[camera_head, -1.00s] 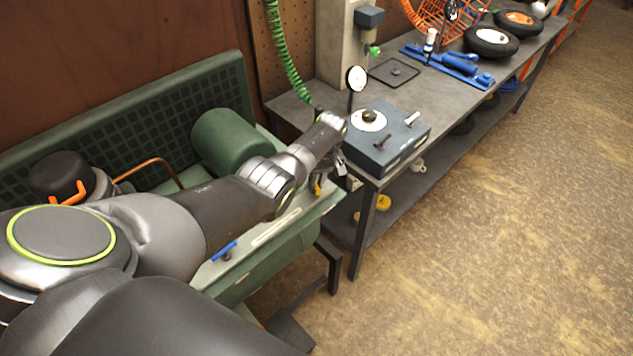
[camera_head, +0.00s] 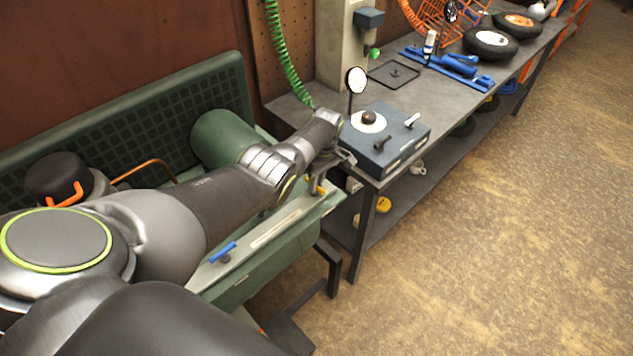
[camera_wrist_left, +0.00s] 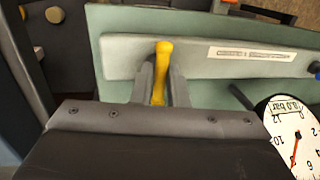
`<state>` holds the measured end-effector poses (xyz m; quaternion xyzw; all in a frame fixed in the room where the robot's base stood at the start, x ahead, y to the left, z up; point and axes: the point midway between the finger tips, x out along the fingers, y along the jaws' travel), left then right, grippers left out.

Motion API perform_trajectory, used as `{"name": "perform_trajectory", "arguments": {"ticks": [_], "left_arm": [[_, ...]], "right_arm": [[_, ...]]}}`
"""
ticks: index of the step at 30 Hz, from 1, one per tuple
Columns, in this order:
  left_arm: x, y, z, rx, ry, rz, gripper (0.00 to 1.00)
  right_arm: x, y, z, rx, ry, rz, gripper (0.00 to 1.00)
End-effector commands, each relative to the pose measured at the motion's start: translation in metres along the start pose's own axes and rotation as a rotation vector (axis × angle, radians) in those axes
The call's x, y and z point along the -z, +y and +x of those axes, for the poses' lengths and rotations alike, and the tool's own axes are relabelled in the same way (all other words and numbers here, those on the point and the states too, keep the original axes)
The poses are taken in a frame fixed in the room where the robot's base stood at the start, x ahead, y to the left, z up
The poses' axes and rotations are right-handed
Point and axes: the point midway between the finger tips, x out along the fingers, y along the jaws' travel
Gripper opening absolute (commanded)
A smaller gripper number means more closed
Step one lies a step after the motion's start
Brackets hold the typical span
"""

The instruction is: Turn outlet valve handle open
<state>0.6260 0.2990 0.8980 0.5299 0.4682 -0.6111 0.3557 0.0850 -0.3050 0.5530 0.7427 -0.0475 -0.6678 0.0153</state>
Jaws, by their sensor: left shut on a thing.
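A yellow valve handle (camera_head: 317,189) sits at the right end of the green machine's front ledge in the head view. My left gripper (camera_head: 314,181) is over it. In the left wrist view the yellow handle (camera_wrist_left: 162,72) stands between the two fingers of my left gripper (camera_wrist_left: 162,82), which is shut on it. The handle's far end shows beyond the fingertips. The valve body under the handle is hidden. My right gripper is in neither view.
A blue handle (camera_head: 223,251) is on the same green ledge, further left. A round pressure gauge (camera_wrist_left: 293,132) shows at the lower right of the wrist view. A grey bench (camera_head: 418,93) with a blue-grey block (camera_head: 388,140) stands close on the right. The floor is clear.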

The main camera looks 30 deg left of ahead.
Motion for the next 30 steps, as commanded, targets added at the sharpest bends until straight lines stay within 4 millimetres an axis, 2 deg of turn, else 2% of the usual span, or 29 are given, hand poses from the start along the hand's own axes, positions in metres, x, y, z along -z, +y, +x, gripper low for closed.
{"name": "perform_trajectory", "arguments": {"ticks": [8,9,13,23,26,30], "left_arm": [[0.001,0.000,-0.001,-0.001,0.002,-0.002,0.00],[0.001,0.000,-0.001,-0.001,0.002,-0.002,0.18],[0.001,0.000,-0.001,-0.001,0.002,-0.001,0.34],[0.000,0.000,-0.003,-0.001,0.001,0.000,0.34],[0.001,0.001,-0.013,-0.003,0.001,0.000,0.34],[0.001,0.001,-0.039,-0.005,0.002,0.000,0.34]], "right_arm": [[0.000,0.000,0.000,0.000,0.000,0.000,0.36],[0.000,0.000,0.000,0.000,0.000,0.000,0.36],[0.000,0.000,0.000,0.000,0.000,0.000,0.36],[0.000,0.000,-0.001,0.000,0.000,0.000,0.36],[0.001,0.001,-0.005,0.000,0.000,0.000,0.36],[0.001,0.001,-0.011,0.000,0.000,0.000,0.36]]}}
